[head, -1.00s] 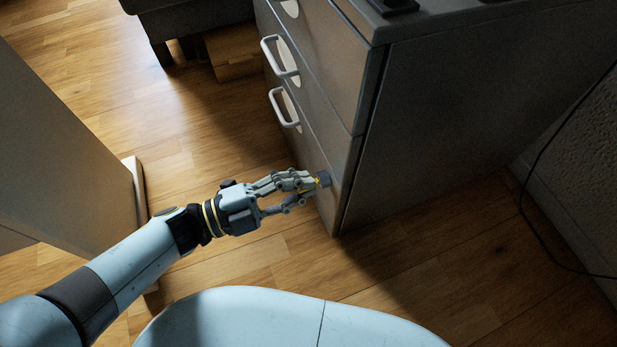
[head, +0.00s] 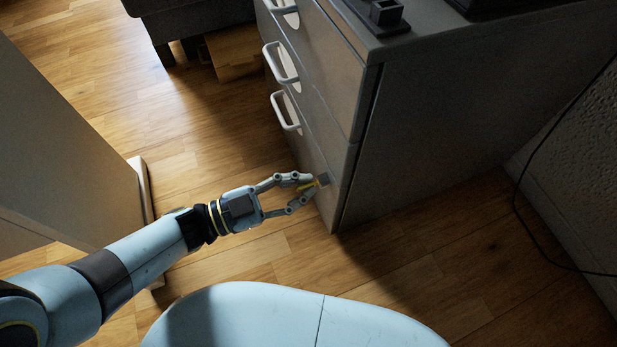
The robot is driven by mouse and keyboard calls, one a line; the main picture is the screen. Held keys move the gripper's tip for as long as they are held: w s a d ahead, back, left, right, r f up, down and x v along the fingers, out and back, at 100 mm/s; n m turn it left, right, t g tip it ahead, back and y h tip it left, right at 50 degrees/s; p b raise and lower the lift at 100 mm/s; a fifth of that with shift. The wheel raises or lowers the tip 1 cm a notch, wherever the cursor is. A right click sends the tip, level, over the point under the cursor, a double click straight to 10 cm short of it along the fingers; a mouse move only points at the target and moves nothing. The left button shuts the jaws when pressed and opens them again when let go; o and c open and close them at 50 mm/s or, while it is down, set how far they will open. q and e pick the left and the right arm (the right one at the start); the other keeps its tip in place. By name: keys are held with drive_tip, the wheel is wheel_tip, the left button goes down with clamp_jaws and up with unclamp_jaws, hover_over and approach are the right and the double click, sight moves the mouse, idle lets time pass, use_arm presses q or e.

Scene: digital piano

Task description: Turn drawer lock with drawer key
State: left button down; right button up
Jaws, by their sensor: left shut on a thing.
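The drawer cabinet (head: 318,70) stands with its drawer front facing left. A small dark grey block (head: 323,179), which looks like the drawer lock, sits on the lower right of that front. My left gripper (head: 306,190) is shut on a small yellow piece, which looks like the drawer key (head: 310,186). The key points at the grey block and appears to touch it. How deep it sits in the lock cannot be seen, as the fingertips partly cover it. My right gripper is not in view.
White drawer handles (head: 284,112) stick out above and left of the lock. A pale panel (head: 70,150) stands at the left, near my left arm. A black cable (head: 520,205) hangs by the right wall. Wooden floor (head: 215,130) is open left of the cabinet.

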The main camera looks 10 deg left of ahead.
use_arm(q)
drive_tip(key=shift+w+d+n, duration=0.1)
drive_tip(key=shift+n, duration=0.3)
drive_tip(key=shift+r+n, duration=0.15)
drive_tip(key=shift+n, duration=0.55)
drive_tip(key=shift+d+n+p, duration=0.1)
drive_tip(key=shift+n+p, duration=0.25)
drive_tip(key=shift+n, duration=0.35)
drive_tip(key=c, duration=1.4)
unclamp_jaws()
drive_tip(key=shift+v, duration=2.65)
